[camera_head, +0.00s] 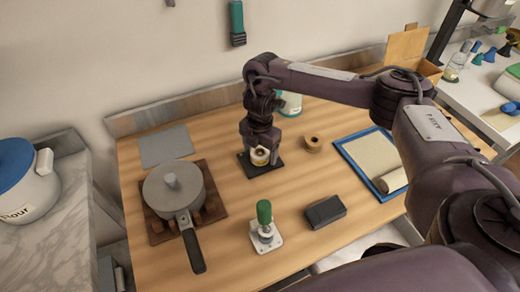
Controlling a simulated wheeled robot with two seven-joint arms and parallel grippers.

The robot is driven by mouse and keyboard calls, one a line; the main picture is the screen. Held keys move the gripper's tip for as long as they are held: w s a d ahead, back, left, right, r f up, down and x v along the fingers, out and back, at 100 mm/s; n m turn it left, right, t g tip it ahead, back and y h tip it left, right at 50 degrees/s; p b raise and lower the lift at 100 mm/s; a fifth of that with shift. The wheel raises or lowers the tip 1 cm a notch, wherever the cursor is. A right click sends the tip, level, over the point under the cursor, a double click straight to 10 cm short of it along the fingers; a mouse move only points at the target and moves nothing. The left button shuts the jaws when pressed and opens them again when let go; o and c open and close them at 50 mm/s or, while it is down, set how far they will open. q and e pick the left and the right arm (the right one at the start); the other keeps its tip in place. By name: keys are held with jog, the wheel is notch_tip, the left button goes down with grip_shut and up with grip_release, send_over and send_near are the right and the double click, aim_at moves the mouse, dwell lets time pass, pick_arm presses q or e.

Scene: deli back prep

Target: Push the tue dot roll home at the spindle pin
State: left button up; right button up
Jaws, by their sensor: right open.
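A small cream-and-yellow roll (260,157) sits at a dark square base (270,168) near the middle of the wooden table. I take it for the tue dot roll, but no label is readable. My right gripper (260,146) points straight down directly over the roll, at its top. It is open; whether its fingers touch the roll cannot be told at this size. The spindle pin is hidden by the roll and the gripper, so how far down the roll sits cannot be seen. My left gripper is out of view.
A brown roll (313,144) stands just right of the base. A lidded pan (172,190) is at left, with a green-handled tool (265,222) and a dark block (325,211) in front. A blue-edged tray (346,158) lies right. Bare wood separates these.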

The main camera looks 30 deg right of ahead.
jog(key=shift+r+p, duration=3.35)
jog(key=shift+r, duration=0.6)
notch_tip(320, 180, up, 8)
jog(key=p, duration=0.1)
jog(key=shift+f, duration=0.15)
